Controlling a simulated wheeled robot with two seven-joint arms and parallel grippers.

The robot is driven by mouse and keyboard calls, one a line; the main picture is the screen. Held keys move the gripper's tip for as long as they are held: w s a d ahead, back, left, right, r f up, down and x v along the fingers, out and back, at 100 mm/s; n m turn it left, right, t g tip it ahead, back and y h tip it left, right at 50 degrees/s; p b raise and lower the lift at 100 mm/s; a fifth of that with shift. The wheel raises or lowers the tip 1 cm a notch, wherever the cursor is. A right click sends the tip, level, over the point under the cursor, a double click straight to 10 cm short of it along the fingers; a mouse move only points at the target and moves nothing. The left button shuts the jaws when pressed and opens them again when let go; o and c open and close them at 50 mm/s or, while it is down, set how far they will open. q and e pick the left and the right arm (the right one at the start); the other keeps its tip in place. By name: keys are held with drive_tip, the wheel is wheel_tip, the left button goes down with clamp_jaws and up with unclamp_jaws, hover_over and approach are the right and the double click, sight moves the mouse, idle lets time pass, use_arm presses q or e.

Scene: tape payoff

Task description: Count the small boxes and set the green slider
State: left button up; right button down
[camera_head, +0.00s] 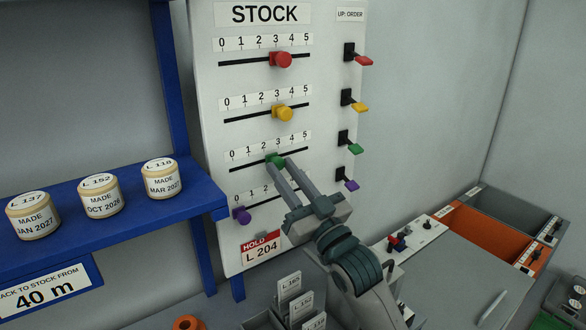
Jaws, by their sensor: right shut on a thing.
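The green slider (275,159) is on the third track of the white STOCK board (222,120), close to the 3 of its 0 to 5 scale. My right gripper (279,163) reaches up from below and is shut on the green knob. Its fingers cover part of the scale and track below. The red slider (282,60) and yellow slider (283,113) are also near 3, and the purple slider (241,215) is near 0. I cannot pick out any small boxes for certain. My left gripper is not in view.
A blue shelf (120,235) at left holds three labelled round rolls (101,196). Coloured levers (349,148) line the board's right edge. White cards (289,284) stand below the board. Grey and orange bins (490,240) are at right.

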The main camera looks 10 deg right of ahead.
drive_tip(key=shift+s+a, duration=0.35)
drive_tip(key=shift+a, duration=0.5)
drive_tip(key=c, duration=1.5)
unclamp_jaws()
drive_tip(key=shift+d, duration=0.1)
drive_tip(key=shift+b+v, duration=1.35)
drive_tip(key=shift+v, duration=7.3)
